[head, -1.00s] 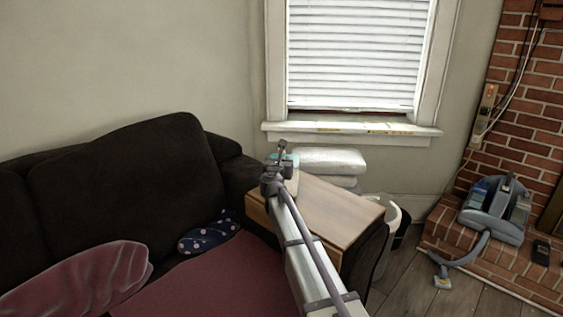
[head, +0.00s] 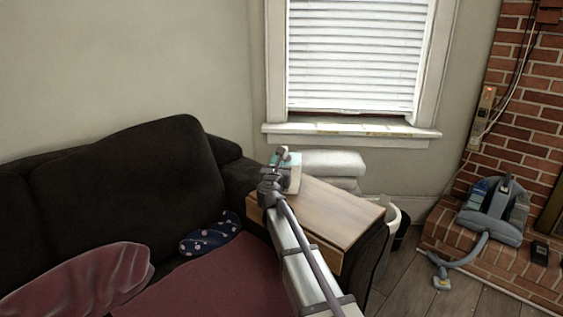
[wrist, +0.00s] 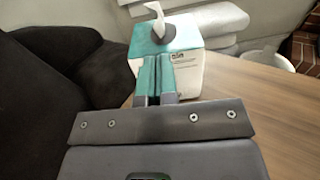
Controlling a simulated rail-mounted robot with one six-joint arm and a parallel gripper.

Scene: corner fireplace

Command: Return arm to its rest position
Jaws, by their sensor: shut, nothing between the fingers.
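My gripper (head: 269,182) is at the far end of my outstretched arm, near the left edge of the wooden table. In the wrist view its two fingers (wrist: 158,63) lie side by side, shut with nothing between them. They point toward a white and teal tissue box (wrist: 185,62) and cover part of its front. In the head view the tissue box (head: 293,174) stands on the table just beyond my gripper, a tissue sticking up from its top. I cannot tell whether the fingers touch the box.
The wooden table (head: 335,212) is otherwise bare. A dark sofa (head: 130,185) with a patterned cushion (head: 211,235) is on the left. White folded stacks (head: 335,163) sit behind the table under the window. A bin (head: 392,217) and a vacuum cleaner (head: 492,215) are on the right.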

